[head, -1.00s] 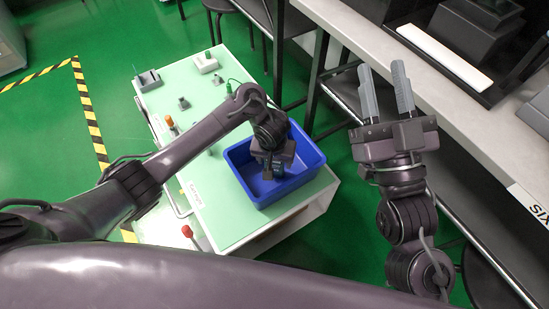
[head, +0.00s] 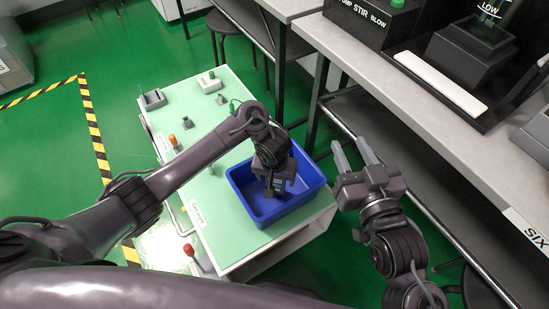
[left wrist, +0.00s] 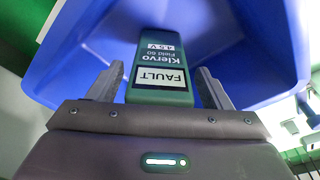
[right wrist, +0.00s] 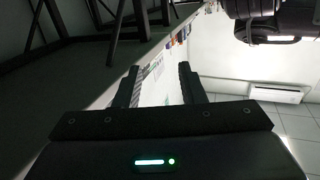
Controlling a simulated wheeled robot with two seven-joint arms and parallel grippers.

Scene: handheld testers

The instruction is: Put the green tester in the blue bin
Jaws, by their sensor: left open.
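The green tester (left wrist: 160,60) shows in the left wrist view, with a white label reading FAULT. It lies between the parted fingers of my left gripper (left wrist: 160,88), with visible gaps beside it. The left gripper also shows in the head view (head: 275,188), pointing down inside the blue bin (head: 262,221), which stands at the near right end of the pale green bench top. Whether the tester touches the bin floor is not clear. My right gripper (head: 354,152) is open and empty, right of the bin; its parted fingers show in the right wrist view (right wrist: 158,72).
A grey holder (head: 152,99), a white device (head: 209,82) and small grey pieces stand on the bench top (head: 215,195). An orange knob (head: 172,140) and a red knob (head: 189,250) are along its left side. A grey counter (head: 400,105) with black equipment runs along the right.

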